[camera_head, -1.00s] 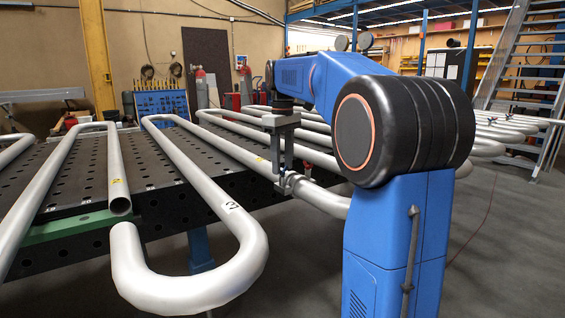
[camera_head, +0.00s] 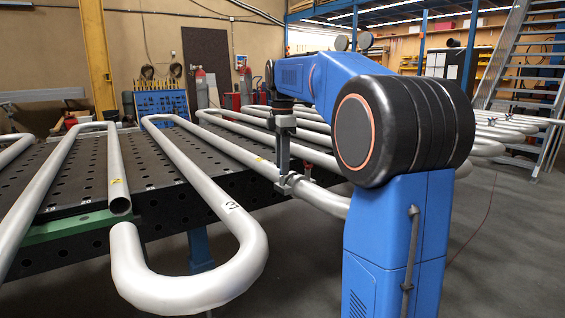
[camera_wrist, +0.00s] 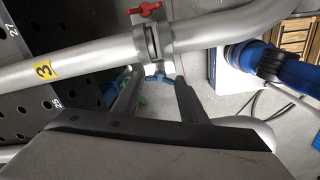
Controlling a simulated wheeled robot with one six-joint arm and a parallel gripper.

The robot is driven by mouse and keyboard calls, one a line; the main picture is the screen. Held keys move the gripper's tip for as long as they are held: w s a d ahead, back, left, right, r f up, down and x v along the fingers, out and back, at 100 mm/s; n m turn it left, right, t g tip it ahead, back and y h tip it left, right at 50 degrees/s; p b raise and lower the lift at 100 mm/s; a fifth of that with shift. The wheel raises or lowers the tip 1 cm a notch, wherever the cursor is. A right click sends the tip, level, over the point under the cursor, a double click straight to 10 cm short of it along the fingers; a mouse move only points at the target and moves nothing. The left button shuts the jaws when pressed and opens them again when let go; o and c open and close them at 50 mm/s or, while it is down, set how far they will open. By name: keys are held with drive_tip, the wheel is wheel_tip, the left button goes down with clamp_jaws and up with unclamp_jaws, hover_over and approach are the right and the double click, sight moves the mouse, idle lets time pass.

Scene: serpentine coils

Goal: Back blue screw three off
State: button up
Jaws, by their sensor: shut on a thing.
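A metal clamp (camera_wrist: 152,42) sits around a grey pipe marked with a yellow 3 (camera_wrist: 45,70) in the wrist view. A red-handled screw (camera_wrist: 144,10) shows on its far side. My gripper (camera_wrist: 160,80) reaches the clamp's near side, its fingers shut on the screw there.
Serpentine grey pipe coils (camera_head: 205,190) lie across a dark perforated table (camera_head: 85,205). A pipe bend overhangs the table's front edge. The floor right of the table is open.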

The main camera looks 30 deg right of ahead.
drive_tip(key=shift+f+n, duration=0.1)
drive_tip(key=shift+n, duration=0.9)
drive_tip(key=shift+c, duration=0.2)
drive_tip(key=o, duration=1.1)
wheel_tip(320, 180, up, 18)
drive_tip(key=shift+f, duration=0.25)
